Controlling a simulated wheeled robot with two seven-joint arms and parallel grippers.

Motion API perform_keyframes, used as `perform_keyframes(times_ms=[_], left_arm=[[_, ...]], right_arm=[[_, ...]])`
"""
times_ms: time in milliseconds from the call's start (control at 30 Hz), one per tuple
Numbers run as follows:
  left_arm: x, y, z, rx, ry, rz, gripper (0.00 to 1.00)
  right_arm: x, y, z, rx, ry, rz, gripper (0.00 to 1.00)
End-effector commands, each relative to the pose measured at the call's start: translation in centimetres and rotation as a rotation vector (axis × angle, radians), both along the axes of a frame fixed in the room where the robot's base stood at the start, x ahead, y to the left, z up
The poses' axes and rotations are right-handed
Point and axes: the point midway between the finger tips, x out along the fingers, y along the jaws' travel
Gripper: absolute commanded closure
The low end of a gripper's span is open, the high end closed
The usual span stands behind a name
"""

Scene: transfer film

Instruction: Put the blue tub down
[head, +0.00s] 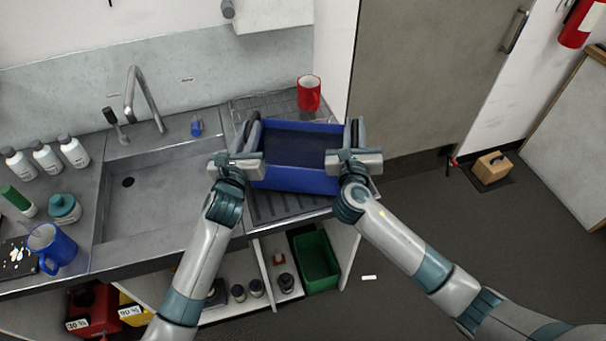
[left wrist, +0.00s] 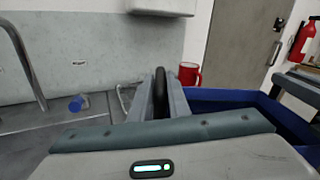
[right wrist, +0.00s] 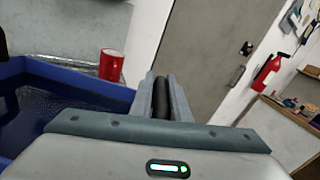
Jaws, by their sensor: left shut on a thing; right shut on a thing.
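The blue tub (head: 296,178) is over the ribbed drainboard (head: 275,206) right of the sink, its open top up and roughly level. Its inside is dark. My left gripper (head: 252,132) is shut on its left wall and my right gripper (head: 355,132) on its right wall. The tub also shows at the right of the left wrist view (left wrist: 235,96) and at the left of the right wrist view (right wrist: 75,82). I cannot tell whether its underside touches the drainboard.
A red mug (head: 309,93) stands on the wire rack (head: 270,104) just behind the tub. The sink basin (head: 150,200) and tap (head: 143,95) are to the left, with bottles and a blue mug (head: 52,247) beyond. A green crate (head: 316,262) sits on the shelf below.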

Motion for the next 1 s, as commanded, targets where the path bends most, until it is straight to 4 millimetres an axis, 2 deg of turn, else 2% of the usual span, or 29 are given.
perform_keyframes(times_ms=[33, 567, 600, 633, 1000], left_arm=[[0.1, -0.3, 0.7, -0.008, -0.017, -0.006, 1.0], [0.0, -0.3, -1.1, -0.008, -0.017, -0.006, 1.0], [0.0, -0.3, -1.6, -0.006, -0.005, -0.005, 0.75], [0.0, -0.3, -1.6, -0.006, -0.005, -0.004, 0.68], [-0.1, 0.0, -1.8, -0.001, -0.001, -0.002, 0.66]], right_arm=[[0.1, 0.2, 0.1, -0.001, -0.007, 0.004, 1.0], [0.0, 0.2, -1.7, -0.001, -0.007, 0.004, 1.0], [-0.1, 0.2, -2.1, -0.002, 0.003, 0.003, 0.75], [-0.1, 0.2, -2.1, -0.002, 0.003, 0.003, 0.68], [0.0, 0.0, -1.9, -0.001, 0.001, 0.001, 0.66]])
